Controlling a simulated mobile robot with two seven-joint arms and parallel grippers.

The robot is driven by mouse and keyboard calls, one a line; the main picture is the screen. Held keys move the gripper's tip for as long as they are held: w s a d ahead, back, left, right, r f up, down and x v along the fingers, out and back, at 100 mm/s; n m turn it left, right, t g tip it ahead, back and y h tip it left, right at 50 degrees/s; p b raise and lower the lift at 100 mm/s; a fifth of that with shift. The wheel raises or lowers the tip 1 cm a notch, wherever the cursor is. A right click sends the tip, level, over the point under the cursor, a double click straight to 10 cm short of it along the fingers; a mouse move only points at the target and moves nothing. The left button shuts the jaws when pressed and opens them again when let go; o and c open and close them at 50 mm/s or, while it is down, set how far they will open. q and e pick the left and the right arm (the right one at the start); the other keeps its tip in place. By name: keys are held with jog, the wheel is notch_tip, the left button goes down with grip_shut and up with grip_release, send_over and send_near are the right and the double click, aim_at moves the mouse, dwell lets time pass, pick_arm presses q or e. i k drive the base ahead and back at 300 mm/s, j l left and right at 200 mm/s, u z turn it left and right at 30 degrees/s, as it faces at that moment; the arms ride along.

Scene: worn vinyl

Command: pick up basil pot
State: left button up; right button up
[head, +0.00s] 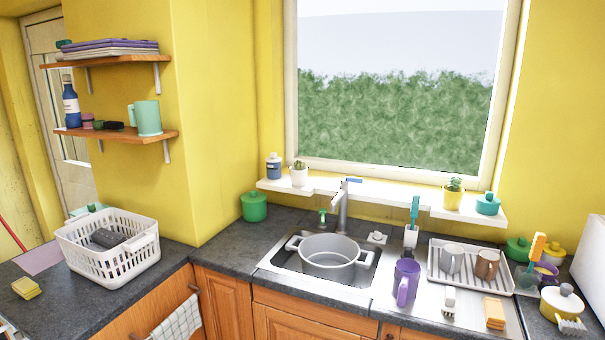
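Two small potted plants stand on the white window sill shelf (385,200). One is a leafy green plant in a yellow pot (453,200) on the right part of the shelf. The other is a small green plant in a white pot (299,177) on the left part. The leafy one in the yellow pot looks more like basil, but at this size I cannot be sure. Both pots stand upright and nothing touches them. I cannot make out either of my grippers in the head view.
A teal lidded jar (487,204) stands right of the yellow pot. Below are a sink with a large pot (329,262), a blue-handled brush in a holder (412,235), a purple mug (405,285) and a dish rack (440,272). A white basket (75,250) stands on the left counter.

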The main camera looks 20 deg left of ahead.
aim_at(297, 172)
jog(key=u, duration=0.75)
jog(key=i, duration=0.1)
